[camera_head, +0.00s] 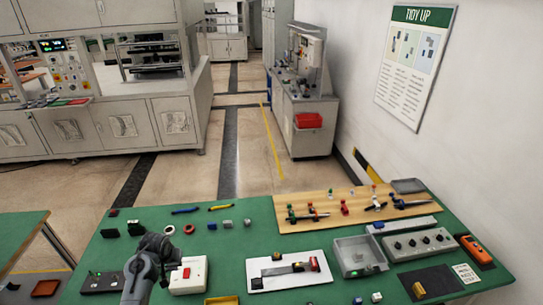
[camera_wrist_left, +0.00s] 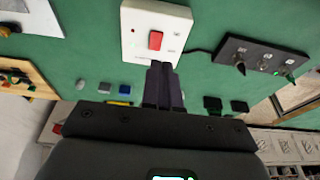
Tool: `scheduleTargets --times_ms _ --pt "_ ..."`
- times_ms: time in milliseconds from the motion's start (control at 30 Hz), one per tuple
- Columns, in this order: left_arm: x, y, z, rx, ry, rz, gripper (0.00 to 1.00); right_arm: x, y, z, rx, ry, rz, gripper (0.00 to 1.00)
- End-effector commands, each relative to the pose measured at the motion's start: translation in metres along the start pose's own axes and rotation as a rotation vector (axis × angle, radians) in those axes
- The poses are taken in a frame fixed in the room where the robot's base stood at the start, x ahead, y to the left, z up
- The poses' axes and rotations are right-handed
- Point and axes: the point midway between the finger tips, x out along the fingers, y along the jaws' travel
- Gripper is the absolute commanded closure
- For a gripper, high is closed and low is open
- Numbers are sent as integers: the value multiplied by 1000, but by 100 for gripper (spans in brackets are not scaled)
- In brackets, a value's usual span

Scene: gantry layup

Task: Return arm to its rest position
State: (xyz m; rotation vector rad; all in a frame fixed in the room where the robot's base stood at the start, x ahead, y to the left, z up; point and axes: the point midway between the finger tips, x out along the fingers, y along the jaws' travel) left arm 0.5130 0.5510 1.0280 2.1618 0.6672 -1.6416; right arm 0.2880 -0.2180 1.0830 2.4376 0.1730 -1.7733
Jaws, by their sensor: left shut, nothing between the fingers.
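My left gripper (camera_wrist_left: 160,72) is shut and empty, its dark fingers pressed together in the left wrist view. They point toward the white box with a red rocker switch (camera_wrist_left: 155,40), overlapping its lower edge in the picture; I cannot tell the height between them. In the head view my left arm comes up from the bottom left over the green table, with the gripper end beside the white switch box (camera_head: 188,276). The right gripper is not in view.
A black panel with knobs (camera_wrist_left: 262,60) lies beside the switch box. A wooden board with tools (camera_head: 350,207), a grey tray (camera_head: 376,252) and a white plate with parts (camera_head: 262,277) occupy the table's middle and right. Small blocks and pens lie behind the arm. Green surface is bare between them.

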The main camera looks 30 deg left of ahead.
Motion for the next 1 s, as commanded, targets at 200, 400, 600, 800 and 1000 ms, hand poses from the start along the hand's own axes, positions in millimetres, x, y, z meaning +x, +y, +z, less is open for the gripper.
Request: scheduleTargets --times_ms 200,400,600,800,1000 --pt "22 -22 76 64 -127 -75 100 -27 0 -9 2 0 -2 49" --pt "-12 -8 182 275 -181 -149 100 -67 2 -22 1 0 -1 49" --pt "-100 56 281 516 -160 -68 100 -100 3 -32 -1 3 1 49" --pt "-192 115 323 641 -82 84 100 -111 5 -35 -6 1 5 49" --pt "-252 149 318 691 25 188 100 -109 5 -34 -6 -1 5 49"
